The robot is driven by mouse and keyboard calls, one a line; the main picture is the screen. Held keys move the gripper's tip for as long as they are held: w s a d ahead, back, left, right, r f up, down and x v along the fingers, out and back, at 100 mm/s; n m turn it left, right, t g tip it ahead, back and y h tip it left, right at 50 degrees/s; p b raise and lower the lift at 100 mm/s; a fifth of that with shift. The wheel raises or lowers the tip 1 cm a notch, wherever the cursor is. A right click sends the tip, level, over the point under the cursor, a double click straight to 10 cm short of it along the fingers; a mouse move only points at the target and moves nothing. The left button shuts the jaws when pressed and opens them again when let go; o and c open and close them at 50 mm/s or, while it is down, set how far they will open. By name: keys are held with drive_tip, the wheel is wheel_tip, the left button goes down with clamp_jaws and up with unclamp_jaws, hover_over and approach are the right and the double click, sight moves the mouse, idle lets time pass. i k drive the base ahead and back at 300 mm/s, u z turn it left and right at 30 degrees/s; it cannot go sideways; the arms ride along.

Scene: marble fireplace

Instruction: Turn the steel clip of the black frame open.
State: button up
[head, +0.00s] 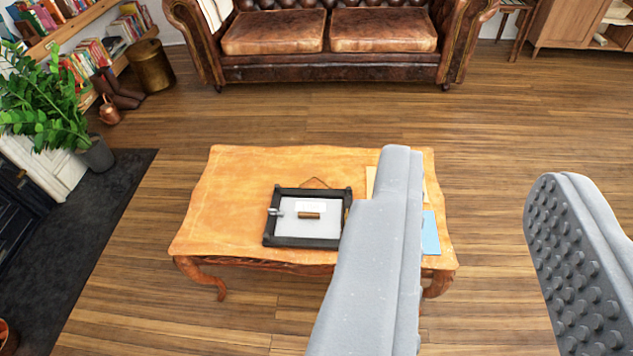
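The black frame (307,243) lies flat on the wooden coffee table (240,170), its pale grey-white back panel facing up. A small steel clip (276,212) sits at the frame's left edge, reaching a little over the panel. A small brown piece (309,215) lies at the panel's middle. A brass-coloured part shows at the right edge, partly behind my gripper's left finger. My gripper (477,168) is open and empty, its two grey fingers wide apart, the right one showing a studded pad. In the picture it is right of the frame, and nothing shows it touching anything.
A blue sheet or booklet (431,235) and a tan flat item (370,184) lie at the table's right, partly hidden by my left finger. The table's left part is clear. A leather sofa (330,68) stands behind; a potted plant (45,105) is at left.

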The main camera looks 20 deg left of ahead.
sight(272, 211)
drive_tip(key=u, duration=0.2)
drive_tip(key=i, duration=1.25)
drive_tip(key=u, duration=0.75)
